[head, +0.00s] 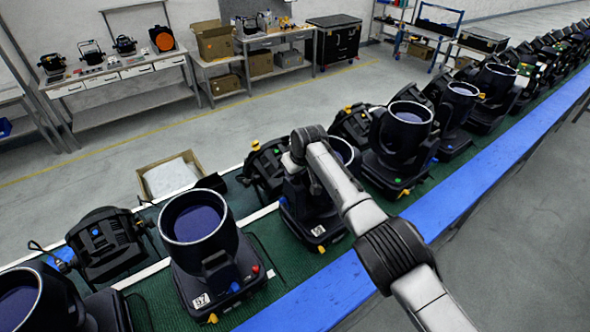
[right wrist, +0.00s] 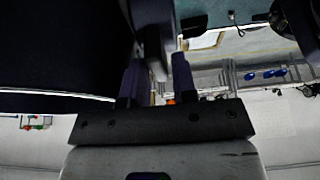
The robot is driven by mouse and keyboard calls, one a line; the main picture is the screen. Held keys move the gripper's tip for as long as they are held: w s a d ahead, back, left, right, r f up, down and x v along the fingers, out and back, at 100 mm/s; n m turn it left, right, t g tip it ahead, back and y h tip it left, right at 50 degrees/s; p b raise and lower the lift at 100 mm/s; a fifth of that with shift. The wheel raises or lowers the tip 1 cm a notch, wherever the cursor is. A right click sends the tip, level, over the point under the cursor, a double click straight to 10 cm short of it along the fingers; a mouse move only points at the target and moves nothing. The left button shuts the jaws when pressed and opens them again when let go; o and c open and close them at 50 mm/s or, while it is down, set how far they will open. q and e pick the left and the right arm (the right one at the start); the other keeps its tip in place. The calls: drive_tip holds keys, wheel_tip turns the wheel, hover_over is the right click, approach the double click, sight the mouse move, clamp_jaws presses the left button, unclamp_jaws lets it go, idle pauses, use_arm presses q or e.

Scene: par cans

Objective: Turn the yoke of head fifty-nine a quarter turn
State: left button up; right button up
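A black moving-head light (head: 310,215) stands on the green belt beneath my right arm. Its round lens (head: 343,152) faces up and partly shows behind the arm. Its base has a white number tag (head: 318,231) too small to read. My right gripper is hidden in the head view, behind my wrist at this light. In the right wrist view, my right gripper's (right wrist: 158,82) two fingers stand apart on either side of a dark upright part (right wrist: 154,35), which looks like a yoke arm. Whether they press on it is unclear. My left gripper is out of view.
A light tagged 57 or similar (head: 195,240) stands to the left on the belt. Another light (head: 402,140) stands close on the right, with a long row beyond. A blue rail (head: 460,208) edges the belt. An open carton (head: 170,175) lies behind.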

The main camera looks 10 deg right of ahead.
drive_tip(key=shift+v, duration=0.95)
drive_tip(key=b+v, duration=0.1)
drive_tip(key=v, duration=1.1)
drive_tip(key=shift+b, duration=0.4)
